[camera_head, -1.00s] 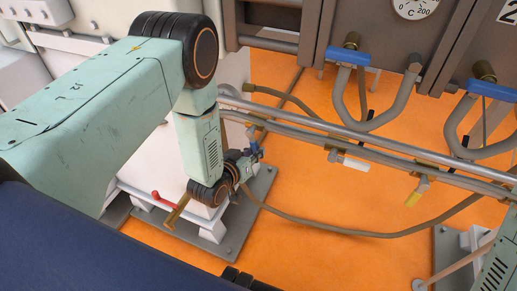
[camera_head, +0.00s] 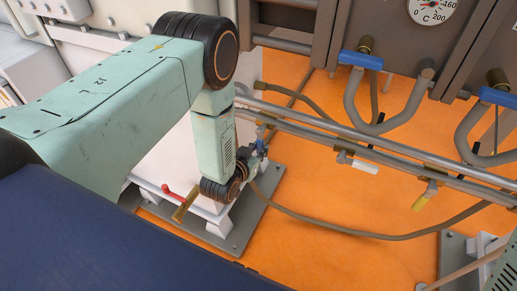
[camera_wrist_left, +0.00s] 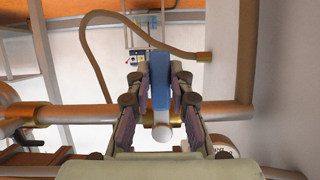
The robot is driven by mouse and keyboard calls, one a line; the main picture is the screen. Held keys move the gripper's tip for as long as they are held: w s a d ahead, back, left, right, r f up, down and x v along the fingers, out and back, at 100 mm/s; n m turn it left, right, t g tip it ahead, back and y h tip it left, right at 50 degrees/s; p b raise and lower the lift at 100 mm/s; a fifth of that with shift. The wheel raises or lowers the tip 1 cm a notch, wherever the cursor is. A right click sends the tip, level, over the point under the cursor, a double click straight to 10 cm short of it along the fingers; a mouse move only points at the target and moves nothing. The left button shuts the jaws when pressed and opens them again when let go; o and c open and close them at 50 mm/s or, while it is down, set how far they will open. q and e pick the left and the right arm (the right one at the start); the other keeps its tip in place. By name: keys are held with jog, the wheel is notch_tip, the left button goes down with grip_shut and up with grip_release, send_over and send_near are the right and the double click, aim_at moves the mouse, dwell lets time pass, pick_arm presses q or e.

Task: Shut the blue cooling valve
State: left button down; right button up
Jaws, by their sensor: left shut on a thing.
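The blue valve handle (camera_wrist_left: 160,82) stands upright in the middle of the left wrist view, at right angles to the horizontal grey pipe (camera_wrist_left: 85,114) there. In the head view only a small blue part (camera_head: 261,147) shows at the left part of the pipe run. My left gripper (camera_wrist_left: 160,72) has one finger on each side of the blue handle and is shut on it. In the head view this gripper (camera_head: 250,158) is small and partly hidden by its own wrist. My right gripper is not in view.
A white-handled valve (camera_head: 364,167) and a yellow-handled valve (camera_head: 421,201) sit farther right along the pipes. A brown hose (camera_head: 340,231) hangs below them over the orange floor (camera_head: 330,262). A red lever (camera_head: 168,191) is left of my wrist. Blue-clamped grey U-pipes (camera_head: 361,60) stand behind.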

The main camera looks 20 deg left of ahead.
pick_arm(q)
jog(key=shift+a, duration=0.1)
jog(key=c, duration=1.2)
grip_release()
jog(key=v, duration=1.2)
